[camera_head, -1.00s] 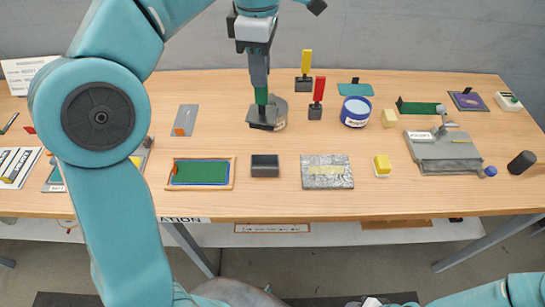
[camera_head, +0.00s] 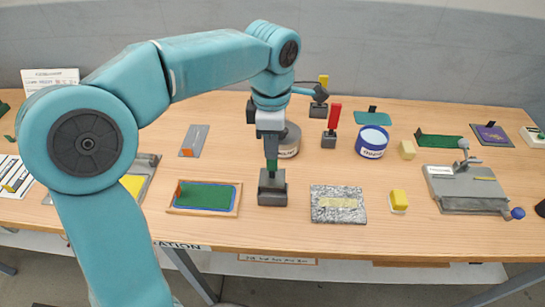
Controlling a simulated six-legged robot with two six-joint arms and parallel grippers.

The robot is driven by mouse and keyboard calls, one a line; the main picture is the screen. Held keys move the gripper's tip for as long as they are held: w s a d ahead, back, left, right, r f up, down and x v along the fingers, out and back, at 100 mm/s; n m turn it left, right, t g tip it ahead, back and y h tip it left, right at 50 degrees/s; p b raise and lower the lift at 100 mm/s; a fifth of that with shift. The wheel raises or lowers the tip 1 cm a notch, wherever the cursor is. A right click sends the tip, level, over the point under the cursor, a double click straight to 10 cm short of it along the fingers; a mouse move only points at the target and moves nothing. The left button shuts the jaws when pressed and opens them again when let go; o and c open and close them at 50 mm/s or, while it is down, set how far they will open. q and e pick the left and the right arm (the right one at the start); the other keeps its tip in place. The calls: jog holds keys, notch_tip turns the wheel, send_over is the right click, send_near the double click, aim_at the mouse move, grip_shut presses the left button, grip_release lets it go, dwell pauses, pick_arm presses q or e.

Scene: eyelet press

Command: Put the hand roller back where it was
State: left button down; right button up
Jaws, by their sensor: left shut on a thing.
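The hand roller has a green handle (camera_head: 271,162) and a wider dark grey head below it. My left gripper (camera_head: 271,150) points straight down and is shut on the handle. The roller is upright, its head at the small dark open box (camera_head: 272,198) at the front middle of the table. The head overlaps the box top; I cannot tell whether it rests inside or hangs just above. My right gripper is not in view.
A green-surfaced wooden tray (camera_head: 238,200) lies left of the box, and a speckled grey slab (camera_head: 338,213) right of it. A tin (camera_head: 290,146) stands close behind my gripper. A red-handled tool (camera_head: 334,118) and a blue tin (camera_head: 372,146) stand farther right.

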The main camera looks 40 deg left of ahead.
aim_at(272, 168)
pick_arm(q)
notch_tip(272, 168, down, 4)
jog(key=shift+w+a, duration=0.1)
jog(key=shift+w, duration=0.05)
jog(key=shift+f, duration=0.3)
jog(key=shift+f+b, duration=0.55)
jog(key=c, duration=1.1)
grip_release()
jog(key=shift+r, duration=0.1)
jog(key=shift+o, duration=0.2)
